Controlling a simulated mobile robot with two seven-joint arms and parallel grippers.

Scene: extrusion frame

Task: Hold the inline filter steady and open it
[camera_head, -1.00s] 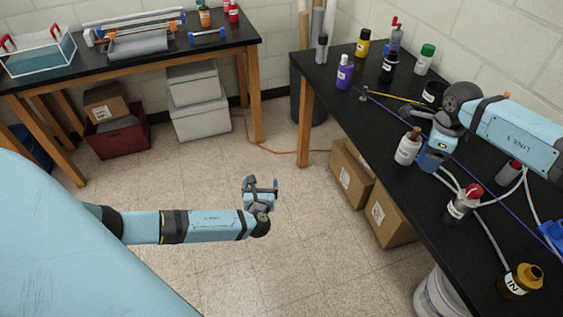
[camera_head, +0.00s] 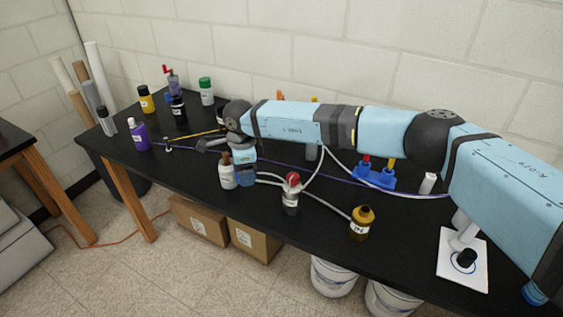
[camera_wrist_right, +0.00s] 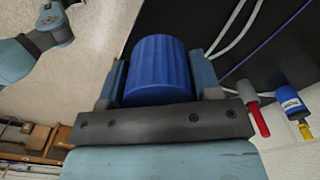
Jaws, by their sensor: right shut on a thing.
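My right gripper (camera_head: 244,168) reaches down over the bench from the right. In the right wrist view its two fingers stand on either side of a ribbed blue cylinder (camera_wrist_right: 158,68), and it is shut on it. This seems to be the inline filter; in the head view its blue part (camera_head: 246,180) shows just under the gripper, with pale tubes (camera_head: 270,179) close to its right. The gripper hides the rest of it. My left gripper is out of the head view. A light blue arm end with a grey joint, apparently my left gripper (camera_wrist_right: 56,22), shows at the wrist view's upper left; its fingers are unclear.
A white bottle with a brown cap (camera_head: 227,176) stands close left of the gripper. A red-capped bottle (camera_head: 291,196) and an amber-capped bottle (camera_head: 362,224) stand to the right. Several bottles crowd the bench's far left. A blue holder (camera_head: 374,178) stands behind.

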